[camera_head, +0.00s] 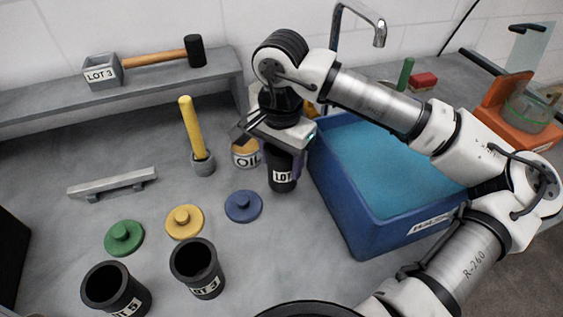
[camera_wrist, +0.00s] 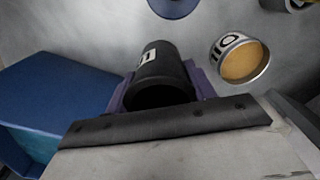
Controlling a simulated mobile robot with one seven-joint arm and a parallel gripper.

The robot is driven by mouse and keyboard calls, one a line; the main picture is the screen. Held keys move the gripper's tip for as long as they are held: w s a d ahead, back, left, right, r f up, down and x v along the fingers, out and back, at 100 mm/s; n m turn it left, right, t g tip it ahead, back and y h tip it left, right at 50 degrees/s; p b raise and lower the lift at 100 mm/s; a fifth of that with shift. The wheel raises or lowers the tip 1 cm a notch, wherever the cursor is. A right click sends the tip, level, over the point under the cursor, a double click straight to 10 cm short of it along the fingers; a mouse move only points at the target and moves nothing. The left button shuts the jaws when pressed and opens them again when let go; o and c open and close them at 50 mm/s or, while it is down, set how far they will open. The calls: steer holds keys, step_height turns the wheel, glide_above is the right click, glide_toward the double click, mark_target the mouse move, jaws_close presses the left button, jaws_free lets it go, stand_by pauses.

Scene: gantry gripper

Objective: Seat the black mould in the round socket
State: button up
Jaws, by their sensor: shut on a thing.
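A black mould (camera_head: 282,181) with a white "LOT" label is held upright below my gripper (camera_head: 284,158), beside the blue tub. In the wrist view its dark open mouth and side (camera_wrist: 161,72) show between the purple fingers of my gripper (camera_wrist: 160,88), which are shut on it. I cannot tell whether its base touches the bench. Two other black moulds stand at the front left, one marked "LOT 5" (camera_head: 117,291) and one "LOT 3" (camera_head: 198,269). I cannot make out a round socket for certain; a dark curved rim (camera_head: 310,306) is cut off at the bottom edge.
The blue tub (camera_head: 362,226) of water stands close right of the held mould. An oil tin (camera_head: 245,154) is close left and behind. Blue (camera_head: 243,206), yellow (camera_head: 184,221) and green (camera_head: 124,237) knobbed lids lie on the bench. A yellow-handled tool (camera_head: 191,127) stands in a grey cup.

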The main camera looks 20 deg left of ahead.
steer(key=shift+f, duration=1)
steer(key=shift+f, duration=0.2)
steer(key=o, duration=1)
steer(key=shift+r, duration=0.1)
